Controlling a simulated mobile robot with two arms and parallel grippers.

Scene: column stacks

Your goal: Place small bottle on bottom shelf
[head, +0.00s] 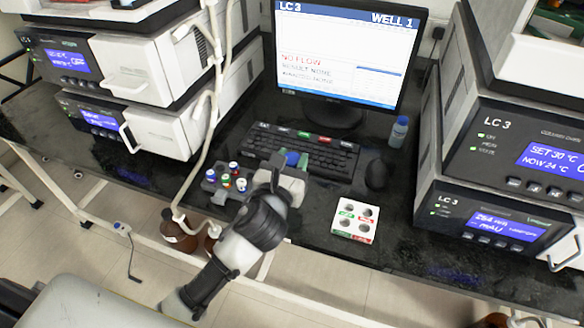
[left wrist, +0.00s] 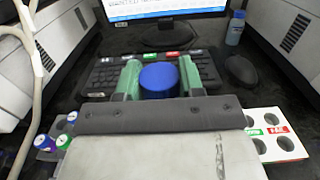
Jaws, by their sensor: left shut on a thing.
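My left gripper (head: 290,164) is over the bench in front of the keyboard. It is shut on a small bottle with a blue cap (left wrist: 159,80). In the left wrist view the green fingers stand on either side of the cap. The bottle's body is hidden by the gripper, and I cannot tell whether it touches the bench. I cannot make out a bottom shelf in either view. My right gripper is not in view.
A dark rack (head: 225,184) with several capped vials stands left of my gripper, and a white holder with holes (head: 355,221) stands right. Behind are a keyboard (head: 330,158), mouse (head: 376,174), monitor (head: 345,50) and another blue-capped bottle (head: 399,131). Instrument stacks (head: 500,165) flank the bench.

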